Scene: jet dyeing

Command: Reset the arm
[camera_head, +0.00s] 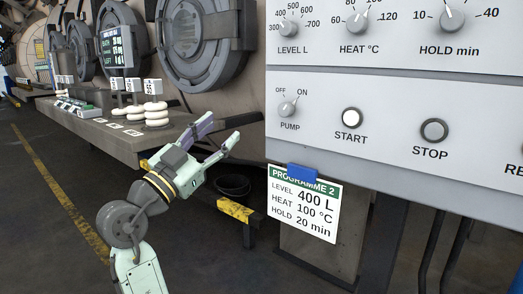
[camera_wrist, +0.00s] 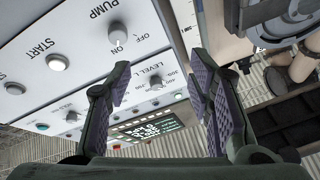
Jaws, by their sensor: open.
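My gripper (camera_head: 221,131) is open and empty. It is in front of the grey bench, to the left of the control panel (camera_head: 400,88), and touches nothing that I can see. In the wrist view my gripper (camera_wrist: 160,78) has its two purple-padded fingers spread wide, with the panel behind them upside down. The PUMP knob (camera_head: 288,107) seems to point toward ON. The START button (camera_head: 352,118) looks white and bright; the STOP button (camera_head: 434,130) is greyer.
A programme card (camera_head: 305,208) under a blue clip hangs below the panel, reading 400 L, 100 °C, 20 min. A bench (camera_head: 120,142) with white rings on posts stands left. A black bucket (camera_head: 233,186) and yellow-striped bar (camera_head: 236,211) are low behind my arm. Left floor is clear.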

